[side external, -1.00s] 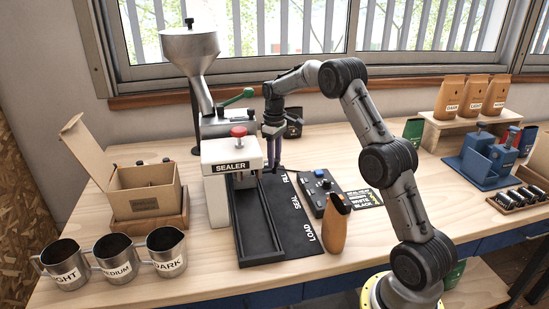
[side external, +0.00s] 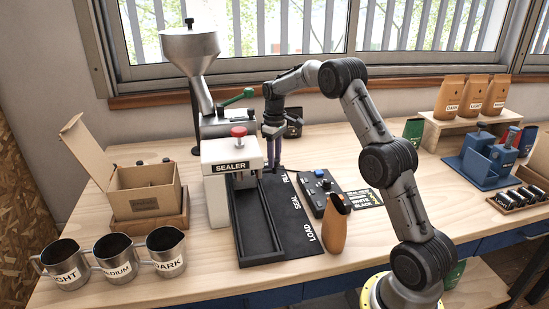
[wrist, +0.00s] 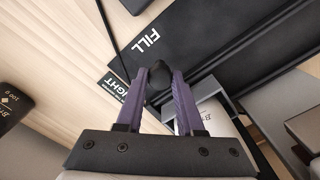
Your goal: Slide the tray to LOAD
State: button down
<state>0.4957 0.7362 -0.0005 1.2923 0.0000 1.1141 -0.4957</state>
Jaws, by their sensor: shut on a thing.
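My gripper (side external: 271,160) is low over the far, FILL end of the black slide track (side external: 245,228), right of the white sealer (side external: 218,160). In the wrist view its purple fingers (wrist: 158,78) are closed around a small dark rounded knob (wrist: 158,71). A pale lettered surface (wrist: 216,122) shows beside and below the right finger; I cannot tell whether it is a bag. The tray body is not clearly visible, being hidden behind the sealer and gripper in the side view. LOAD is printed at the track's near end, SEAL midway.
A control box (side external: 318,188) and an orange-brown pouch-like object (side external: 335,228) stand right of the track. Metal cups (side external: 166,252) and an open cardboard box (side external: 146,190) are to the left. A hopper machine (side external: 190,55) stands behind. The track's near half looks clear.

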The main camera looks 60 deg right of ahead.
jog(key=s+a, duration=1.8)
jog(key=shift+s+a, duration=0.3)
jog(key=shift+a, duration=0.05)
jog(key=c, duration=0.5)
grip_release()
jog(key=shift+r, duration=0.15)
notch_tip(320, 180, up, 14)
jog(key=shift+f, duration=0.2)
